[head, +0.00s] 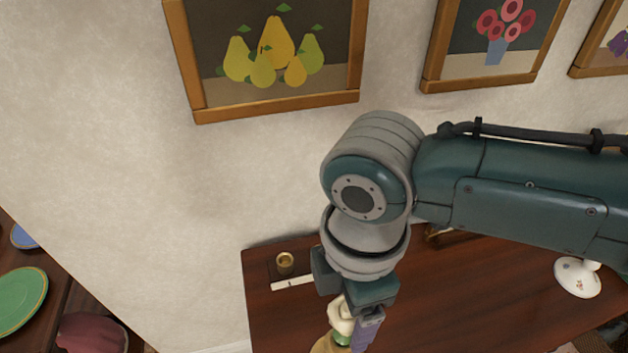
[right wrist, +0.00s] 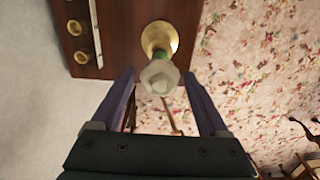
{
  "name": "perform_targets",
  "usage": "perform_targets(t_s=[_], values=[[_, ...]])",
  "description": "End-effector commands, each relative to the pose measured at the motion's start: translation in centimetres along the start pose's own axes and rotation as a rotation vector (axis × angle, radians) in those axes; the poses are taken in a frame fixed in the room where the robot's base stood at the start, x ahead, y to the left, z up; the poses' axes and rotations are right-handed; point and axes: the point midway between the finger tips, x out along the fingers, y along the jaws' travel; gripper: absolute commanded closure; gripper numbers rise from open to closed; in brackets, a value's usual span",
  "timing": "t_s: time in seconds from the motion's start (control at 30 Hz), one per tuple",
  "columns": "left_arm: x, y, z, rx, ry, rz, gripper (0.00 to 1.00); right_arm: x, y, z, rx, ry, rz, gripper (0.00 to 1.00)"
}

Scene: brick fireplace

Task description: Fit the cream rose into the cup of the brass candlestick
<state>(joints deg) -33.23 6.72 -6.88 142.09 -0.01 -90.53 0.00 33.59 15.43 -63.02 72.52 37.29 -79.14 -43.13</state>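The cream rose (head: 341,317) shows as a pale, faceted head with green below it; it also shows in the right wrist view (right wrist: 160,77). Directly under it is the brass candlestick (head: 328,345), which appears as a round gold form in the right wrist view (right wrist: 153,36). The rose appears to be upright in line with the candlestick; its seating in the cup is hidden. My right gripper (right wrist: 160,80) is pointed down with its purple fingers apart on either side of the rose, with gaps between. My left gripper is not in view.
The dark wooden table (head: 450,310) stands against the wall. A small brass cup (head: 285,261) and a white strip (head: 292,284) are at its back left. A white flowered porcelain piece (head: 577,278) stands at the right. The table middle is clear.

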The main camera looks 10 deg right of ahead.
Motion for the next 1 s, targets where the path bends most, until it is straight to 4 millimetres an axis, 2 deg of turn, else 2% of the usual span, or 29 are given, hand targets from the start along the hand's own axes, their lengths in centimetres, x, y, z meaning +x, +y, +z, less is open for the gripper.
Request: perform_targets(t_s=[0.03, 0.1, 0.33, 0.47, 0.8, 1.0], values=[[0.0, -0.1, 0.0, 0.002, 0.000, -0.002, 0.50, 0.0, 0.0, 0.0, 0.000, 0.000, 0.000, 0.15], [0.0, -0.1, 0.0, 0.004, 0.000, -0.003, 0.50, 0.0, 0.0, 0.0, 0.000, 0.000, 0.000, 0.07], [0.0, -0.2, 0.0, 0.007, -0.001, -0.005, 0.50, 0.0, 0.0, 0.0, 0.000, 0.000, 0.000, 0.07], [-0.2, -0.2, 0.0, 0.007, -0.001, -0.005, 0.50, -0.9, 0.1, 0.0, 0.000, 0.001, 0.002, 0.07], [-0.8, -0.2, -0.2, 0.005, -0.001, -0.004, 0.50, -7.3, 0.1, 0.0, -0.001, 0.001, 0.004, 0.07], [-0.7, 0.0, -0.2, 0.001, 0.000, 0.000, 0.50, -9.6, 0.0, 0.0, -0.001, 0.001, 0.001, 0.07]])
